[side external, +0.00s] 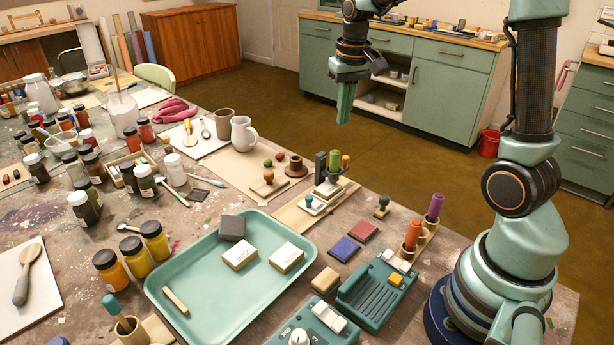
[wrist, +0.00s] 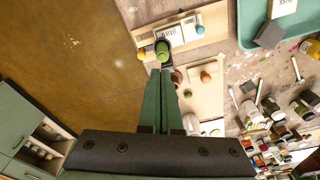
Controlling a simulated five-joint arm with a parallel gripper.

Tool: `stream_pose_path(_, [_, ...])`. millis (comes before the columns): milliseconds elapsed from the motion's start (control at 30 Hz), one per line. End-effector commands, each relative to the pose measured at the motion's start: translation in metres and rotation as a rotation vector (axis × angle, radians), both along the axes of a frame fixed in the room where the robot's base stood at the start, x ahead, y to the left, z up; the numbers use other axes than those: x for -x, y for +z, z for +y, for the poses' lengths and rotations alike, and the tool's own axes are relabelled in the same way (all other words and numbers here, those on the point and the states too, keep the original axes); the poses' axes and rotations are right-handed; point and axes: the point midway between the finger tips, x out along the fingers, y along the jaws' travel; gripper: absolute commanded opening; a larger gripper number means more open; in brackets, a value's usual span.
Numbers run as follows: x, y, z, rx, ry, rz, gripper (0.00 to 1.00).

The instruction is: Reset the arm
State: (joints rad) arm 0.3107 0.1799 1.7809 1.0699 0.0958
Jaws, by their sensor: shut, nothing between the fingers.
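My gripper (side external: 345,104) hangs fingers down above and beyond the table's far right edge, over the brown floor. Its two green fingers are closed together with nothing between them. They also show in the wrist view (wrist: 161,74), reaching up toward a green-topped stamp (wrist: 162,48), which lies beyond the tips. In the side view this green stamp (side external: 345,161) stands near a wooden board and looks well below and apart from my gripper.
A teal tray (side external: 190,258) holds white blocks and a dark grey block. Jars and bottles crowd the table's left. Red and blue pads (side external: 344,248), orange and purple stamps (side external: 413,235) and teal devices (side external: 372,297) stand near my base. Green cabinets (side external: 440,100) stand behind; air around my gripper is clear.

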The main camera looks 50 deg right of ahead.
Motion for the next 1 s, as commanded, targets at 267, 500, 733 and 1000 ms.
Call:
stream_pose_path(267, [0.042, 0.04, 0.062, 0.045, 0.162, -0.147, 0.0])
stream_pose_path(500, [0.084, 0.049, 0.103, 0.071, 0.293, -0.271, 0.0])
stream_pose_path(733, [0.111, 0.045, 0.125, 0.085, 0.379, -0.354, 0.0])
stream_pose_path(1000, [0.117, 0.042, 0.129, 0.088, 0.401, -0.374, 0.0])
